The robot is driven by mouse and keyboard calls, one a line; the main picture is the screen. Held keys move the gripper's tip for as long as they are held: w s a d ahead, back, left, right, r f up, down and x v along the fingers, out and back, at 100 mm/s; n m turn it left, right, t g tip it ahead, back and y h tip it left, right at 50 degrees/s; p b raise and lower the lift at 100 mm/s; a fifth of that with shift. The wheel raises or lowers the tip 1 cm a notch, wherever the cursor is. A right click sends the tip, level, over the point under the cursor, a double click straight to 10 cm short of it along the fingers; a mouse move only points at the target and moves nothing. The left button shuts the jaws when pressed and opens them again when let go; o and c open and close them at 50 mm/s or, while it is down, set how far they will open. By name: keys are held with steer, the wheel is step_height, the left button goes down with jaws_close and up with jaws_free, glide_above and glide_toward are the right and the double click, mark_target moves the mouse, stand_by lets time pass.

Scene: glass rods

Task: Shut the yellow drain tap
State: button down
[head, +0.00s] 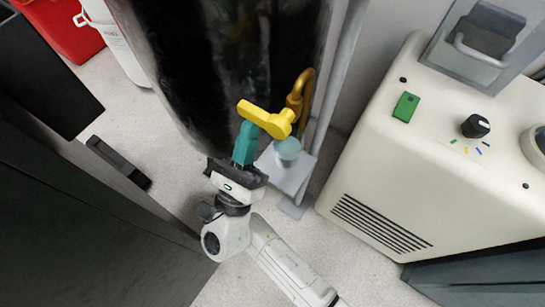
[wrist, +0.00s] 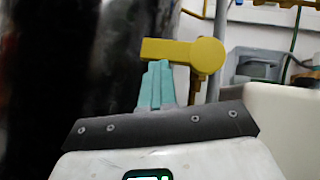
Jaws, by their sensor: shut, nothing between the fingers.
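The yellow drain tap (head: 266,118) sits low on the front of a large dark cylinder (head: 215,60). Its lever points left from a round hub in the head view, and it lies roughly level across the wrist view (wrist: 185,50). A brass bent pipe (head: 299,92) is beside the hub. My gripper (head: 246,135) has teal fingers shut together with nothing between them. Their tips are at the lever's left half, overlapping its lower edge in the wrist view (wrist: 158,68). I cannot tell whether they touch it.
A small pale green cup (head: 288,148) is below the tap on a grey plate (head: 293,180). A cream machine (head: 400,150) with a green switch and black knob stands at the right. Dark panels are at the left. A red container (head: 65,28) stands at the upper left.

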steer(key=s+d+r+m+h+p, duration=0.1)
steer(key=s+r+m+h+p, duration=0.2)
steer(key=r, duration=0.7)
steer(key=s+d+r+n+y+p, duration=0.1)
steer(key=s+d+r+p, duration=0.1)
steer(key=s, duration=0.8)
steer(key=shift+d+r+p, duration=0.35)
steer(key=shift+p, duration=0.1)
